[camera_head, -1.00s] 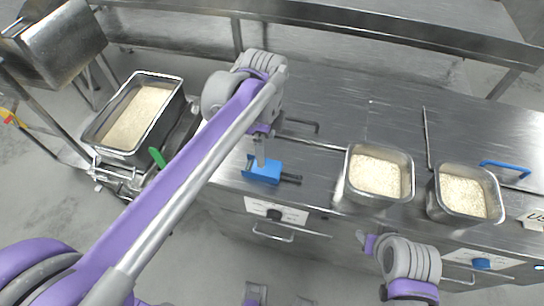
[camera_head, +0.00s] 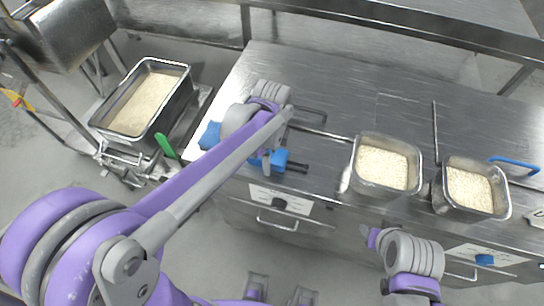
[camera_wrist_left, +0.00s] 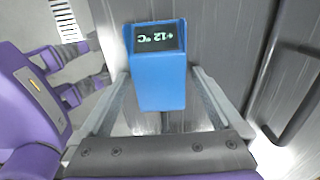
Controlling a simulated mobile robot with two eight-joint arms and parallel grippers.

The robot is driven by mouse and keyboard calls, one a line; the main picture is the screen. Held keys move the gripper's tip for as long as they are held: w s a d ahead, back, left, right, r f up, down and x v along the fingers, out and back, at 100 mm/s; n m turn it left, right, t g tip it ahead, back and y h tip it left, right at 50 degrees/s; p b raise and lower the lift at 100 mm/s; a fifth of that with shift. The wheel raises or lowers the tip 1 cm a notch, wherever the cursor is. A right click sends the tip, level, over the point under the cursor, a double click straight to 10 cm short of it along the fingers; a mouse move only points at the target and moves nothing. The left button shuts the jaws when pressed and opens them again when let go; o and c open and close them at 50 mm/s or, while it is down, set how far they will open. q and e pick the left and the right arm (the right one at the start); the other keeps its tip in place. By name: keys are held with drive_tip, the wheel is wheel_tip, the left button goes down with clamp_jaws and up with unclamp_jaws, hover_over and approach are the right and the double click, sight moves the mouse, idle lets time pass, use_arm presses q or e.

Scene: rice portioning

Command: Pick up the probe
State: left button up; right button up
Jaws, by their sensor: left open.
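The probe (camera_head: 281,157) is a blue device with a dark part reaching right, lying on the steel counter near its front left. In the left wrist view, the probe (camera_wrist_left: 160,85) shows a blue body and a dark display reading about +12 °C. My left gripper (camera_head: 267,163) is down at the probe and partly covers it. Its fingers are open, one on each side of the blue body, and I cannot tell whether they touch it. My right gripper (camera_head: 369,238) is low in front of the counter, away from the probe; its opening is unclear.
Two steel pans of rice, one (camera_head: 357,176) nearer and one (camera_head: 440,203) farther right, stand right of the probe. A larger rice pan (camera_head: 182,105) stands left on a cart with a green handle (camera_head: 165,146). Another blue item (camera_head: 210,135) lies at the counter's left edge.

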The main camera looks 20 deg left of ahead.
sight(272, 154)
use_arm(q)
drive_tip(key=c, duration=1.4)
drive_tip(key=shift+r, duration=0.1)
wheel_tip(272, 154, up, 10)
drive_tip(key=shift+f+p, duration=0.25)
drive_tip(key=shift+p, duration=0.1)
wheel_tip(272, 154, up, 6)
drive_tip(key=p, duration=0.3)
drive_tip(key=shift+r, duration=0.2)
use_arm(e)
wheel_tip(272, 154, up, 6)
drive_tip(key=w, duration=0.2)
drive_tip(key=shift+f, duration=0.2)
use_arm(q)
drive_tip(key=shift+s, duration=0.15)
use_arm(e)
drive_tip(key=shift+s, duration=0.1)
